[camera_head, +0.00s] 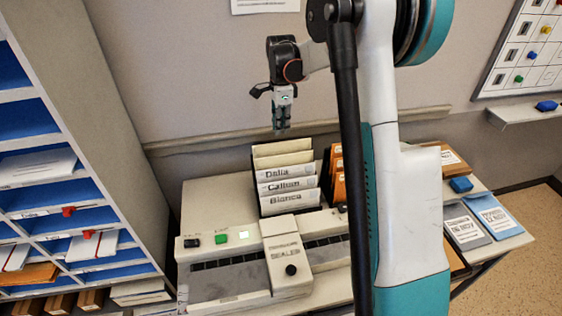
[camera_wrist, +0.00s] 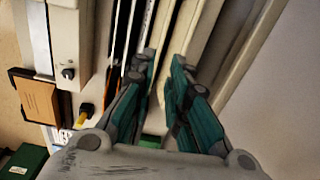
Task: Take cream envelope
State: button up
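Two cream envelopes (camera_head: 283,147) stand upright at the back of a black rack on the table, behind white envelopes (camera_head: 287,186) labelled Dalia, Callum and Bianca. My gripper (camera_head: 282,125) points down above the back of the rack, and in the head view its tips look just above the rearmost cream envelope. In the wrist view my gripper (camera_wrist: 163,62) has its two fingers apart. The upright edges of pale envelopes (camera_wrist: 190,25) run past and between the fingertips. I cannot tell whether a finger touches an envelope.
A sealer machine (camera_head: 284,262) stands in front of the rack. Orange envelopes (camera_head: 338,178) stand in another holder to the right. A shelf unit (camera_head: 85,130) with blue compartments rises at left. The wall is close behind the rack.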

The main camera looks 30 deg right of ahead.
jog(key=b, duration=0.2)
send_over(285, 155)
jog(key=a, duration=0.1)
jog(key=f, duration=0.9)
jog(key=shift+w, duration=0.25)
jog(key=shift+s+d+f+b, duration=0.1)
jog(key=shift+d+f+b, duration=0.1)
jog(key=shift+f, duration=0.7)
jog(key=shift+s+d+f+b, duration=0.1)
jog(key=shift+f+b, duration=0.05)
jog(key=shift+f, duration=0.75)
jog(key=shift+d+f+b, duration=0.1)
jog(key=shift+f+b, duration=0.1)
jog(key=shift+f, duration=0.7)
jog(key=shift+r, duration=0.1)
grip_shut()
